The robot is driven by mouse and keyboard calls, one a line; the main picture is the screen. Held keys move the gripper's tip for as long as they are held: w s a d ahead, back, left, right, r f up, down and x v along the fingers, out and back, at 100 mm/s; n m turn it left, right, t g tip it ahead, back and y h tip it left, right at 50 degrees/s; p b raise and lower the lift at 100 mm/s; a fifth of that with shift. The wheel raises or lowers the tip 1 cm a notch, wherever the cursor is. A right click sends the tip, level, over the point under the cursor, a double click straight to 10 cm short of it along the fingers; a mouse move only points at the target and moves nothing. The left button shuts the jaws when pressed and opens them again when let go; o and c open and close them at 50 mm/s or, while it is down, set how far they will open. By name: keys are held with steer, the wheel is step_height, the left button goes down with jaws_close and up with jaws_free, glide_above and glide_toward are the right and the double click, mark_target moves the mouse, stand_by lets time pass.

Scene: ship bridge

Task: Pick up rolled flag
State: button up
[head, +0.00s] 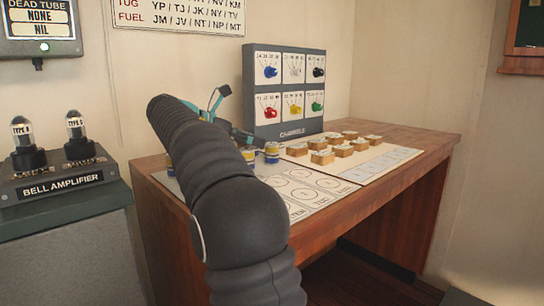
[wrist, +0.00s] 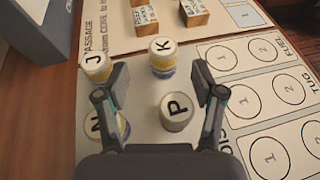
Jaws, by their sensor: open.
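Several short rolled flags stand upright on a white sheet, with letters on their tops. In the wrist view, flag P (wrist: 178,108) is pale and lies between the fingers in the picture, nearer the right one. Flag K (wrist: 163,57) stands beyond it. Flag J (wrist: 96,66) is at the upper left, and flag N (wrist: 122,126) is partly hidden by the left finger. My gripper (wrist: 160,84) is open and empty above them. In the head view my arm hides most of the gripper (head: 213,108); a yellow-and-blue flag (head: 271,153) shows beside it.
The wooden desk (head: 400,205) carries a sheet with printed circles (head: 303,184) and several wooden blocks (head: 322,157). A grey channels box (head: 289,128) with coloured knobs stands at the back. A bell amplifier (head: 62,180) sits at the left.

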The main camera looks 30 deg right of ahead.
mark_target(268, 144)
steer(key=b+x, duration=0.1)
steer(key=x, duration=0.4)
steer(key=shift+s, duration=0.2)
steer(key=c, duration=1.1)
